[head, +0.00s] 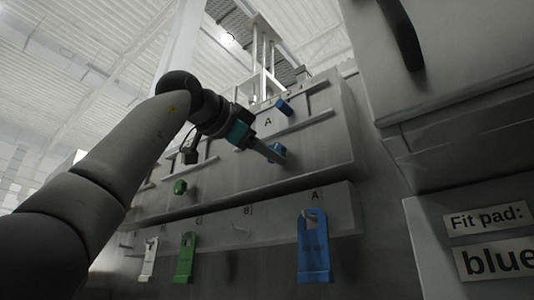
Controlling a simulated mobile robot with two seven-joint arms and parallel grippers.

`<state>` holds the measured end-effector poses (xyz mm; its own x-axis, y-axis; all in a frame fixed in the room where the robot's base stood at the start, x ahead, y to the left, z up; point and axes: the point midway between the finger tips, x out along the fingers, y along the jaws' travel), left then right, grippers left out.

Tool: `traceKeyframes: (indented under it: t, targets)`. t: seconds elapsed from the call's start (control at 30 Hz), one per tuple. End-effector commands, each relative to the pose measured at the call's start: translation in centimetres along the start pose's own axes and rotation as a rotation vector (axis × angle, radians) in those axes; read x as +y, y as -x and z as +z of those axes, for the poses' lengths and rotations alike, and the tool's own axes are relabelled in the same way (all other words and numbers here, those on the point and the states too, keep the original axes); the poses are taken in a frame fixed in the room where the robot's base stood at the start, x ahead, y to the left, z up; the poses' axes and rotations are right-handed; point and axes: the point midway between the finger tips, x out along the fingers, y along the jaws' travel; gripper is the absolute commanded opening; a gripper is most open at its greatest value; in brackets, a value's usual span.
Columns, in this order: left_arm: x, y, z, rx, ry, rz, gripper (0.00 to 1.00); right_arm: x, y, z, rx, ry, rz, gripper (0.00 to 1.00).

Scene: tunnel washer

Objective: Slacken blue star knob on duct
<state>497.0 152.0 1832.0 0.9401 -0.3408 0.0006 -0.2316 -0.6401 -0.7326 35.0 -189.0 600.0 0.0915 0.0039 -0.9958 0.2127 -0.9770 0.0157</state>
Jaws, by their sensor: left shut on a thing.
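My left gripper (272,153) reaches up from the left and is shut on a blue knob (280,151) on the face of the grey duct (325,150). The knob is small in the picture, and the fingers partly hide it, so its star shape cannot be made out. Another blue knob (284,107) sits higher on the duct, near a letter A, apart from the gripper. My right gripper is not in view.
A green knob (180,187) sits lower left on the duct. Below, a blue pad (314,255), a green pad (185,260) and a white pad (149,262) hang on a lettered rail. A large grey housing (450,70) closes off the right, above a "Fit pad: blue" sign (495,258).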

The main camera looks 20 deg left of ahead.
Motion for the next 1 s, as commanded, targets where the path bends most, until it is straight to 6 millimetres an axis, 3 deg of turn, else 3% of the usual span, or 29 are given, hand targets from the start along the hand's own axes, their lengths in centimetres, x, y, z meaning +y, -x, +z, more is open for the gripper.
traceKeyframes:
  t: [0.5,1.0]
  targets:
    - [0.3,0.0,0.0,-0.002,0.439,0.001,0.03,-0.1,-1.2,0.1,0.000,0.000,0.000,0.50]
    - [0.4,-0.1,0.0,-0.002,0.610,0.003,0.03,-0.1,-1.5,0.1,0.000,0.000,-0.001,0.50]
